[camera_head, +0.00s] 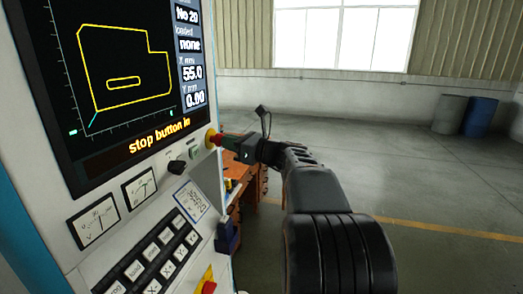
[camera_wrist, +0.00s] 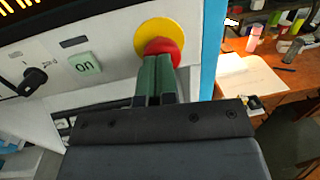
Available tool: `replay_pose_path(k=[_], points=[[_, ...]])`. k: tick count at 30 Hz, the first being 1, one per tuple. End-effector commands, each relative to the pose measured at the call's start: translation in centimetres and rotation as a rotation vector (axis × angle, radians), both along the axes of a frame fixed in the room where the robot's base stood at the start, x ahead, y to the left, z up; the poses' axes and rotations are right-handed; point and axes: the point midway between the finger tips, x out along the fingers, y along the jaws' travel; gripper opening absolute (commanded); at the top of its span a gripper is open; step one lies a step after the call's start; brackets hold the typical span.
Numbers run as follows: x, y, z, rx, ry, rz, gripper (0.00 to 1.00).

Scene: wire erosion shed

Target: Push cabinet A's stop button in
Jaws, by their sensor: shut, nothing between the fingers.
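The cabinet (camera_head: 60,215) fills the left of the head view, with a dark screen (camera_head: 125,80) whose bottom line reads "stop button in". The red stop button (camera_head: 212,137) sits on a yellow ring at the panel's right edge. In the wrist view the red button (camera_wrist: 162,47) and its yellow ring (camera_wrist: 150,30) are at the top middle. My gripper (camera_head: 222,140) is shut and empty, its green fingertips (camera_wrist: 158,60) at the button's face and seemingly touching it. The fingers hide the button's lower part.
A green "on" button (camera_wrist: 84,64) and a black rotary switch (camera_wrist: 33,80) lie left of the stop button. A second red button on yellow (camera_head: 208,287) is lower down. An orange bench (camera_wrist: 275,85) stands behind.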

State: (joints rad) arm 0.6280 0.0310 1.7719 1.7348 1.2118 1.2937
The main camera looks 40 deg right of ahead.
Motion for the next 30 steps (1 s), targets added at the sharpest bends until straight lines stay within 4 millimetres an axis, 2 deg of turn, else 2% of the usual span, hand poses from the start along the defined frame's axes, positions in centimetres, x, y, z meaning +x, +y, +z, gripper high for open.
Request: replay_pose_path(k=[5, 12, 18, 24, 30], points=[[-2.0, -1.4, -0.3, 0.000, 0.003, 0.005, 0.00], [-6.4, -4.5, -1.0, -0.001, 0.004, -0.004, 0.00], [-8.9, -6.2, -1.1, -0.001, 0.006, -0.006, 0.00], [-10.2, -6.8, -1.1, -0.001, 0.007, -0.002, 0.00], [-10.5, -7.0, -1.1, 0.000, 0.008, 0.000, 0.00]])
